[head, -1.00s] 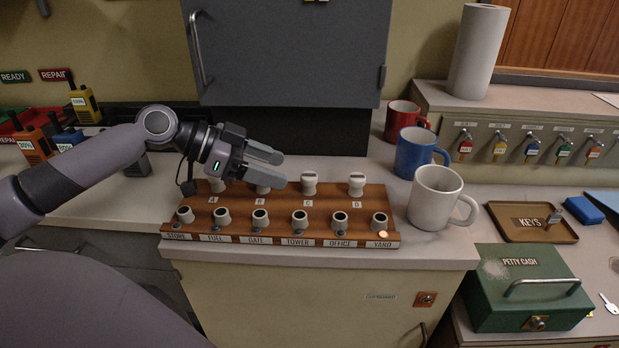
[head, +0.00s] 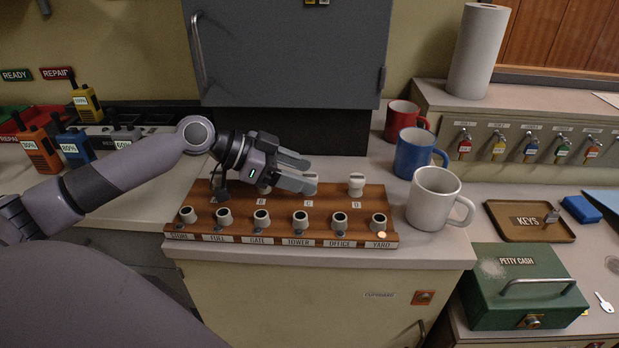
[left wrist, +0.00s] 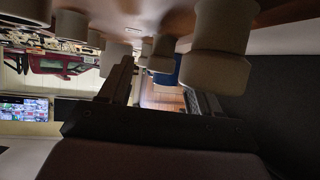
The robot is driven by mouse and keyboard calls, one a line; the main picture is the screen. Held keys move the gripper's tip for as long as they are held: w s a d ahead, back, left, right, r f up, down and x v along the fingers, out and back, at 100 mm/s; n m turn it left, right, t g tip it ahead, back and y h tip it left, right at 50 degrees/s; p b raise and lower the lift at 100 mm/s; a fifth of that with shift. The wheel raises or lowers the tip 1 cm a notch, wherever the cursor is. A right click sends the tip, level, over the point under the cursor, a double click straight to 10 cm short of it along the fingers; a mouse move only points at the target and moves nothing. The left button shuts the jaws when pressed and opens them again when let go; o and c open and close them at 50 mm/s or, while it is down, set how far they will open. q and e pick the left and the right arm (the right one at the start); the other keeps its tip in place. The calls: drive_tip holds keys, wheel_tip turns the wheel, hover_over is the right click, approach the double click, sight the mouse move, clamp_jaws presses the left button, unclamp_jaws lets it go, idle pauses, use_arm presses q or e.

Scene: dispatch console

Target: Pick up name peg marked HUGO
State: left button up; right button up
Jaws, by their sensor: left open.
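A wooden peg board (head: 345,207) stands on the counter. A cream peg (head: 356,184) stands at D in its back row; another peg at C (head: 310,178) shows partly behind my fingers. No name HUGO is legible. Several dark-topped cream pegs (head: 300,218) stand in the front row, above labels from STORE to YARD. The left wrist view shows my fingers (left wrist: 160,88) apart, with cream pegs (left wrist: 217,70) close by. My right gripper is out of view.
A white mug (head: 436,197) stands just right of the board, with a blue mug (head: 415,152) and a red mug (head: 403,117) behind. A grey cabinet (head: 285,50) hangs above. Radios (head: 76,146) stand at left. A green cash box (head: 525,290) and keys tray (head: 507,228) are at right.

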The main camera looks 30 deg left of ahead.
use_arm(q)
drive_tip(key=c, duration=1.1)
wheel_tip(320, 180, up, 20)
drive_tip(key=p, duration=0.1)
drive_tip(key=shift+p, duration=0.35)
